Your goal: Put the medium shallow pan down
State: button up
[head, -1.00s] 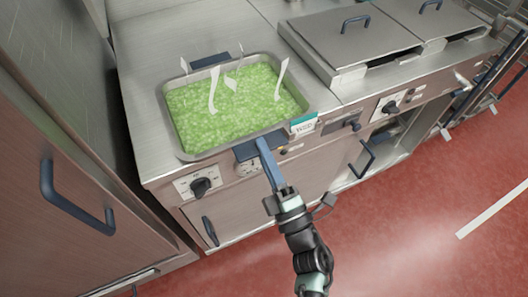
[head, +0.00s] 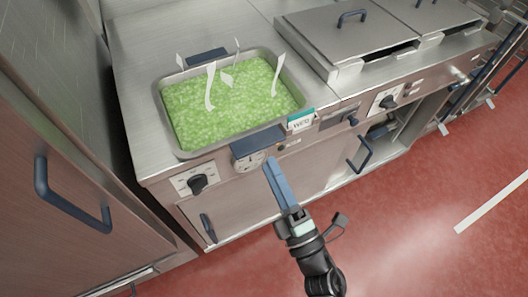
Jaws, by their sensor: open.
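The medium shallow pan (head: 178,146) is a rectangular metal pan full of bright green food, with dark blue handles at its front and back. It rests on the steel counter at the left, its front handle (head: 258,142) jutting over the counter's front edge. White wisps like steam rise from the food. My gripper (head: 271,166) is in front of and below the front handle, apart from it. Its blue fingers point up toward the pan, with nothing between them that I can see. The gap between the fingers is hard to see from this angle.
A label reading WED (head: 301,121) is at the pan's front right corner. Two lidded steel units (head: 350,40) stand to the right. Knobs and door handles (head: 360,155) project from the counter front. A cabinet (head: 50,120) stands close at left. The red floor (head: 420,230) is clear.

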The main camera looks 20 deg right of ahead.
jog(key=v, duration=0.6)
jog(key=shift+s+b, duration=0.3)
jog(key=shift+b, duration=0.05)
